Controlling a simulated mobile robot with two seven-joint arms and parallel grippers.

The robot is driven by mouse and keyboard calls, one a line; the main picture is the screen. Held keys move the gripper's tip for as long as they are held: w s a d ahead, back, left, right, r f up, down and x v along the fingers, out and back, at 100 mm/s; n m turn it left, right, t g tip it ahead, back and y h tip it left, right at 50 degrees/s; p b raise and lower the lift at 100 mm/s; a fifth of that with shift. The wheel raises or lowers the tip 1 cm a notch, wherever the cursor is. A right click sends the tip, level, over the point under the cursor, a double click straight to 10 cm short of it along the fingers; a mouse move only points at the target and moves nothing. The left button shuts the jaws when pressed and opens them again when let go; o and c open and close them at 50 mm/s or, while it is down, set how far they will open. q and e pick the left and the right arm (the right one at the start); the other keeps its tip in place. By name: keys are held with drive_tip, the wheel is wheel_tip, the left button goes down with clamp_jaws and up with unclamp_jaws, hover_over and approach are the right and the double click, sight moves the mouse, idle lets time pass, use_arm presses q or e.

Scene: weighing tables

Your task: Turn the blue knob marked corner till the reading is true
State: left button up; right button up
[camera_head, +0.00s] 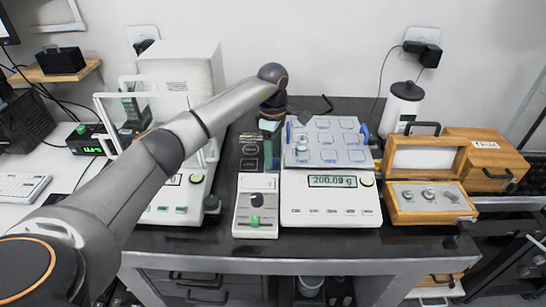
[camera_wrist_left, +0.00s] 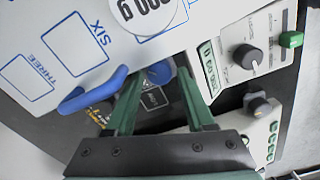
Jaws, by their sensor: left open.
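A white balance (camera_head: 331,212) shows 200.09 g on its display (camera_head: 332,181). Its pale plate (camera_head: 328,158) has marked squares, and a metal weight (camera_head: 301,143) stands near its left edge. The weight's top, partly cut off, also shows in the left wrist view (camera_wrist_left: 150,8). A round blue knob (camera_wrist_left: 160,73) lies between the fingertips of my left gripper (camera_wrist_left: 157,80), which is open, fingers on either side. I cannot tell whether they touch it. In the head view my left gripper (camera_head: 270,128) points down left of the plate and hides the knob. My right gripper is not in view.
A blue handle (camera_wrist_left: 92,92) on the plate's edge sits close to my left fingers. A small box with a dark dial (camera_head: 257,200) and green switch stands left of the balance. A wooden case of weights (camera_head: 430,220) stands at the right.

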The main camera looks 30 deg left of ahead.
use_arm(q)
drive_tip(key=shift+f, duration=0.85)
drive_tip(key=shift+c, duration=0.2)
clamp_jaws()
